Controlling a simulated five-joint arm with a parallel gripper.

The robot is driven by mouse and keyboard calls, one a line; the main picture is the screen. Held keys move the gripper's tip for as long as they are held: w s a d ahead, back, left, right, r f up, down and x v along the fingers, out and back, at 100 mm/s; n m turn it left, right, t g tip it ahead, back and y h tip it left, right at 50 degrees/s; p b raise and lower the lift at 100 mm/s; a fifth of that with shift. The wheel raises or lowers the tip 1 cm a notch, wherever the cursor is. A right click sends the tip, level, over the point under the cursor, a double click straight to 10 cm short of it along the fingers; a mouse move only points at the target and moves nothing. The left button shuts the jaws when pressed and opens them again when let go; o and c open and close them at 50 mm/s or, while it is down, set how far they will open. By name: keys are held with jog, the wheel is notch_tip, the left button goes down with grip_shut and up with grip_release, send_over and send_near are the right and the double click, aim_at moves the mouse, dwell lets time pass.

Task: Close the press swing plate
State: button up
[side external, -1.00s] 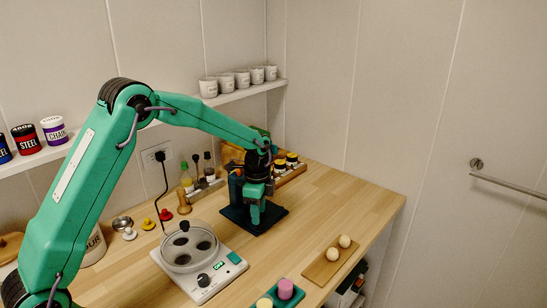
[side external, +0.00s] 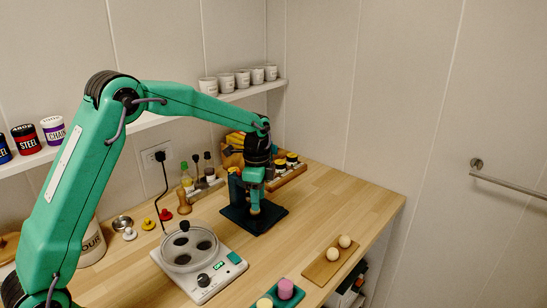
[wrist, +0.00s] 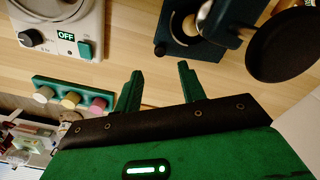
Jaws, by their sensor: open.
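The press stands at the back of the counter, with a dark blue square base (side external: 270,222) and a blue upright (side external: 235,186). In the wrist view its dark blue body (wrist: 178,46) is at the top, with a pale metal ring on it. A large dark round plate (wrist: 285,45) shows at the upper right; I cannot tell its exact swing position. My gripper (side external: 255,209) is above the base in the side view and hides part of the press. In the wrist view my gripper (wrist: 160,80) has its fingers apart and empty.
A white appliance (side external: 200,270) with a round pan stands left of the press. A green tray (side external: 290,296) with small coloured pieces and a wooden board (side external: 322,268) with two pale balls lie nearer the front. A rack of jars (side external: 292,170) stands behind. The counter right of the press is clear.

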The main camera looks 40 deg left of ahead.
aim_at(259, 222)
jog(key=n, duration=0.7)
jog(key=shift+n, duration=0.4)
jog(key=n, duration=0.7)
jog(key=shift+f, duration=0.15)
jog(key=shift+f, duration=3.85)
jog(key=shift+c, duration=0.2)
grip_shut()
